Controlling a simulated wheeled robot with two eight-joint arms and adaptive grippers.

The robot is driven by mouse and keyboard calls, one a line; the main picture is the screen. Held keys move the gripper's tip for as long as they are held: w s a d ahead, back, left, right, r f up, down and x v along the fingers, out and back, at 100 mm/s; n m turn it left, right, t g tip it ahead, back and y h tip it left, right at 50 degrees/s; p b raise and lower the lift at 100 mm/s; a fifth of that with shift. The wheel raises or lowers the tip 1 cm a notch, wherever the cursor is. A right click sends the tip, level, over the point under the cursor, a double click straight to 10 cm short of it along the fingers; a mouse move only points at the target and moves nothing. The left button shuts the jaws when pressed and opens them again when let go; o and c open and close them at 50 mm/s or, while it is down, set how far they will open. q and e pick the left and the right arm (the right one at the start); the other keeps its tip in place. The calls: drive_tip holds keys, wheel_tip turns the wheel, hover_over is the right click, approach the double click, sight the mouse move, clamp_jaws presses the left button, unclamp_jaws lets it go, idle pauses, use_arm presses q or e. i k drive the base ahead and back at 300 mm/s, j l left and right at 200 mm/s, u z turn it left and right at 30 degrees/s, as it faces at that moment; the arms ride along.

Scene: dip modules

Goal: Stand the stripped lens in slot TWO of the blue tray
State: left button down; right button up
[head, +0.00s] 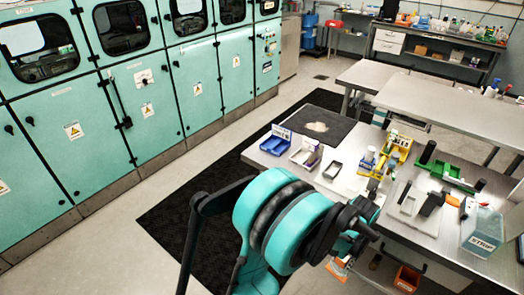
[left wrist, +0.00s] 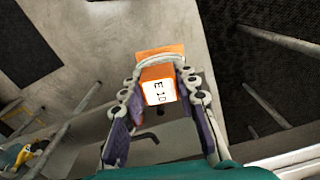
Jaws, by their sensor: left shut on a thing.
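My left gripper (left wrist: 160,78) is shut on an orange block (left wrist: 158,72) with a white label in the left wrist view. The dark jointed fingers lie on both sides of it, and its label has dark characters. In the head view my left arm hangs in front of the table's near-left edge, and an orange and white piece (head: 339,268) shows below it. I cannot tell whether this block is the stripped lens. The blue tray (head: 274,146) stands at the table's far-left corner with a sign behind it; its slots are too small to tell apart. My right gripper is not in view.
A white tray (head: 305,155), a grey tray (head: 332,170), a yellow fixture (head: 394,155), a green fixture (head: 446,174) and a clear box marked STRIP (head: 483,232) stand on the steel table. An orange bin (head: 407,279) is below its front edge. Floor lies beneath the held block.

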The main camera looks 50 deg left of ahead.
sight(281, 149)
drive_tip(key=i+j+u, duration=0.25)
drive_tip(key=j, duration=0.15)
drive_tip(key=j+u, duration=0.2)
drive_tip(key=j, duration=0.2)
drive_tip(key=i+j+u, duration=0.5)
drive_tip(key=j, duration=0.15)
drive_tip(key=k, duration=0.05)
